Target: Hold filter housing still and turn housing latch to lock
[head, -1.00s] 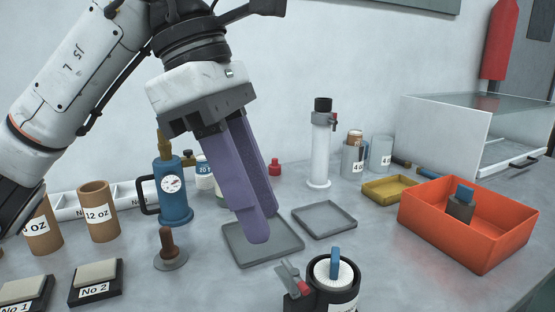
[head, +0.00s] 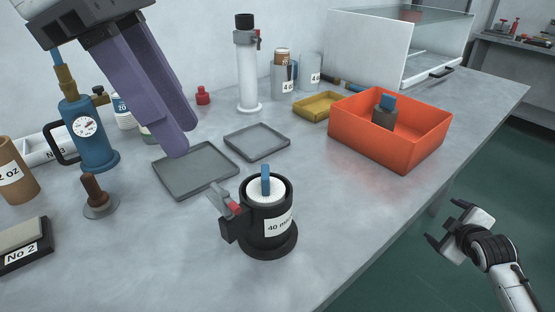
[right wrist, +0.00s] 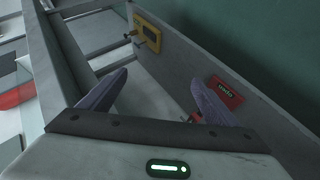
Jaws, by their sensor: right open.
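The filter housing (head: 268,240) is a black cylinder marked "40 mm", upright on the bench at the centre front of the head view. A white disc with a blue upright tab (head: 266,181) sits in its top. The housing latch (head: 222,200), a grey lever with a red part, sticks out up and left from the housing's left side. My left gripper (head: 182,142), with purple fingers, hangs above the bench left of and behind the housing, apart from it. Its finger gap is unclear. My right gripper (head: 441,223) is open and empty off the bench's right edge; its spread fingers show in the right wrist view (right wrist: 158,100).
Two grey trays (head: 188,186) lie behind the housing. An orange bin (head: 388,148) holding a dark block stands right. A blue gauge bottle (head: 95,158) and a plunger-like tool (head: 100,211) stand left. Bench in front of the housing is clear.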

